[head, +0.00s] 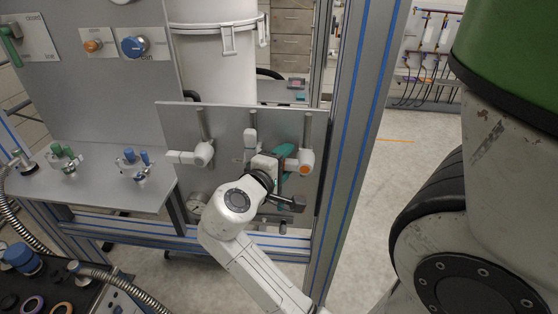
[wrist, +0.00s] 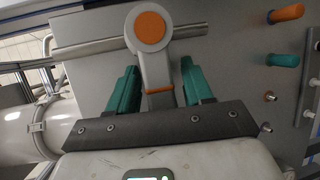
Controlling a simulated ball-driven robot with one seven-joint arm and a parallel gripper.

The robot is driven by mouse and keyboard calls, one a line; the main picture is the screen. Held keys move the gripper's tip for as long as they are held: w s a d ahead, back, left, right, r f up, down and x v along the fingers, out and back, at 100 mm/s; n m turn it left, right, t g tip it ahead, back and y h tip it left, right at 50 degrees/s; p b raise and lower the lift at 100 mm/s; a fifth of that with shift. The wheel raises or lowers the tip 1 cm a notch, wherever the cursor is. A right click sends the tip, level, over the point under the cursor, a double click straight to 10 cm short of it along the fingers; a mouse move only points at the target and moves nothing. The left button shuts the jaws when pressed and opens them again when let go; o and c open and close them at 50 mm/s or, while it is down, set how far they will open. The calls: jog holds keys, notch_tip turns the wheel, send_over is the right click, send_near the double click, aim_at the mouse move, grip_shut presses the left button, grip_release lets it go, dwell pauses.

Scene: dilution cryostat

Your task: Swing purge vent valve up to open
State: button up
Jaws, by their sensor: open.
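The valve with a round orange cap (wrist: 150,27) sits on a metal pipe on the grey panel. In the head view it is the rightmost valve (head: 305,168), under its vertical pipe. Its light lever (wrist: 157,72) points sideways to the left in the head view, toward my gripper, and ends in an orange-brown section. My gripper (wrist: 160,84) is open, with one teal finger on each side of the lever. Gaps show between lever and fingers. In the head view my gripper (head: 286,160) partly hides the lever.
Two more white valves, left (head: 204,152) and middle (head: 250,142), are on the same panel (head: 178,122). An orange handle (wrist: 286,13) and a teal handle (wrist: 283,60) stick out nearby. A blue-striped frame post (head: 349,150) stands right of the panel.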

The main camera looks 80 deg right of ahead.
jog(key=shift+d, duration=0.1)
grip_shut()
dwell(0.4)
